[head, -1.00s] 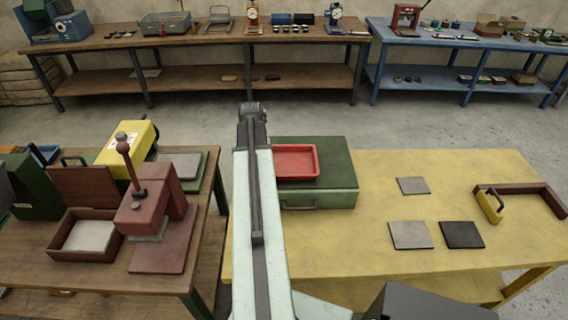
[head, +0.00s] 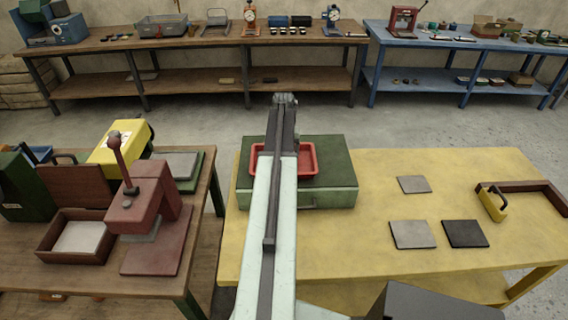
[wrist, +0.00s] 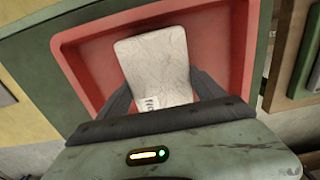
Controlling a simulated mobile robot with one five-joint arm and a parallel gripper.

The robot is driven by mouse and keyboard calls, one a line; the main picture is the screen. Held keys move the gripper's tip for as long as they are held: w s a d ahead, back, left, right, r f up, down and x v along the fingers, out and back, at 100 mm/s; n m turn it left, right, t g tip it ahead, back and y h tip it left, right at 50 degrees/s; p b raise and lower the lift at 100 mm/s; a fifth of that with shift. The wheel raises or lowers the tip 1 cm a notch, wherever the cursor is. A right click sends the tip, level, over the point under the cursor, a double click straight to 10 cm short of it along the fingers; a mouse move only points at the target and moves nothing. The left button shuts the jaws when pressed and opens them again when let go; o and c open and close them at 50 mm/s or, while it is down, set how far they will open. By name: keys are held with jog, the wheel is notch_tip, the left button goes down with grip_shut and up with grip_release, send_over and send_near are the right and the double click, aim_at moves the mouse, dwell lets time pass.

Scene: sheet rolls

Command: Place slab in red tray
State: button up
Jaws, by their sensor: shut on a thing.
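The red tray (head: 305,160) lies on top of a green case (head: 335,185) on the yellow table. In the wrist view, my gripper (wrist: 160,90) is shut on a pale, veined slab (wrist: 155,60) with a small printed label. The slab shows against the floor of the red tray (wrist: 85,55), inside its rim in the picture. I cannot tell whether it touches the tray floor. The slab is hidden in the head view.
The yellow table (head: 330,245) holds two grey plates (head: 412,234), a dark plate (head: 465,233) and a yellow block with a handle (head: 491,204). A red press (head: 150,205) and a wooden box (head: 50,247) with a pale sheet stand on the left bench.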

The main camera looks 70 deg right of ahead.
jog(key=shift+f, duration=0.4)
jog(key=o, duration=2)
notch_tip(320, 180, up, 12)
jog(key=p, duration=1.2)
